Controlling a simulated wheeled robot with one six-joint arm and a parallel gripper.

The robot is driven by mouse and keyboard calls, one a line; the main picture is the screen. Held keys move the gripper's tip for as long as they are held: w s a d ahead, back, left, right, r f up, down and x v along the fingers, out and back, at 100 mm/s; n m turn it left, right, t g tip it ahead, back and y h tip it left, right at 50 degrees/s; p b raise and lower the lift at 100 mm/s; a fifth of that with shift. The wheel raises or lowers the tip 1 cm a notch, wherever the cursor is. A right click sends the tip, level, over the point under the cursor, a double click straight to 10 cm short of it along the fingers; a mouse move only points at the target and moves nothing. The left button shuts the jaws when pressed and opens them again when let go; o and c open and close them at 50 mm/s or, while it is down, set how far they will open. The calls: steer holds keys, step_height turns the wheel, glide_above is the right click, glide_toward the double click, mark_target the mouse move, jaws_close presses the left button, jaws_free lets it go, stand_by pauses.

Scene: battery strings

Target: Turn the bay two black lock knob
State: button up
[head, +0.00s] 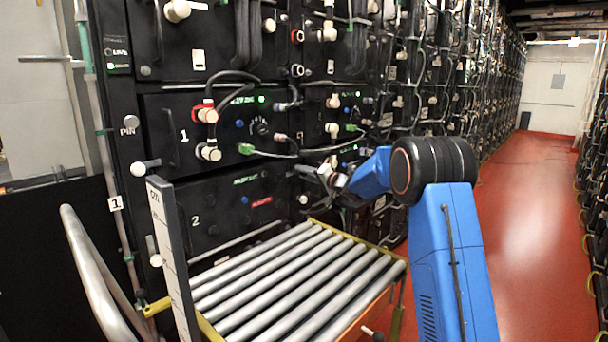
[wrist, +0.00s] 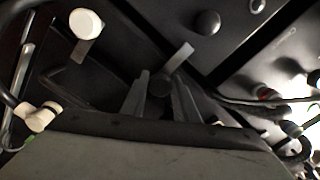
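The battery bay marked 2 (head: 225,212) has a black front panel with a blue button and small green and red labels, in the left half of the head view. In the head view my gripper is small and dark at the panel's right side, its fingers hard to make out. In the wrist view my gripper (wrist: 161,98) has its two grey fingers apart, pointing at the black panel. A dark round knob (wrist: 160,84) shows between the fingertips, with a pale grey tab (wrist: 178,57) just above it. I cannot tell whether the fingers touch the knob.
A roller table (head: 285,280) with a yellow frame stands in front of the rack. Bay one (head: 200,125), with cables and white plugs, is above bay two. Another dark round knob (wrist: 207,23) and a white knob (wrist: 86,23) show in the wrist view. The red aisle floor (head: 530,210) is clear.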

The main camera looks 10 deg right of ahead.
steer(key=shift+f+m, duration=0.1)
steer(key=shift+m, duration=0.7)
steer(key=m, duration=0.7)
steer(key=shift+f+m, duration=0.1)
steer(key=shift+m, duration=0.2)
steer(key=m, duration=0.4)
steer(key=shift+m, duration=0.3)
steer(key=m, duration=0.4)
steer(key=shift+f, duration=0.1)
steer(key=o, duration=1)
steer(key=shift+o, duration=0.2)
